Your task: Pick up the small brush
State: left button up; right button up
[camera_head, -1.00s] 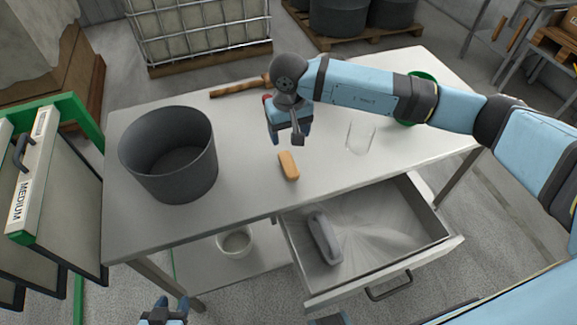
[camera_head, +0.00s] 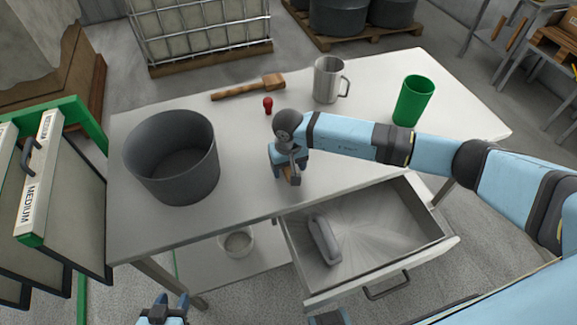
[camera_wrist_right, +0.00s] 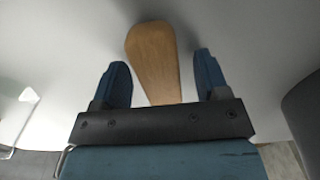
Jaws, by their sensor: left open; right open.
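The small brush shows as a tan wooden body (camera_wrist_right: 152,62) lying on the table; no bristles are visible. In the head view it is mostly covered by my right gripper (camera_head: 286,176), which is over it, pointing down. In the right wrist view the brush lies between the two open fingers (camera_wrist_right: 160,85), with a gap on each side, and its near end is hidden by the gripper's body. My left gripper (camera_head: 165,312) is open and empty at the bottom edge of the head view, in front of the table and away from the brush.
A dark grey bucket (camera_head: 172,160) stands left on the table (camera_head: 240,215). An open drawer (camera_head: 385,232) holds a grey long object (camera_head: 325,238).

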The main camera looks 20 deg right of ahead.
jog(key=shift+c, duration=0.2)
jog(key=c, duration=1)
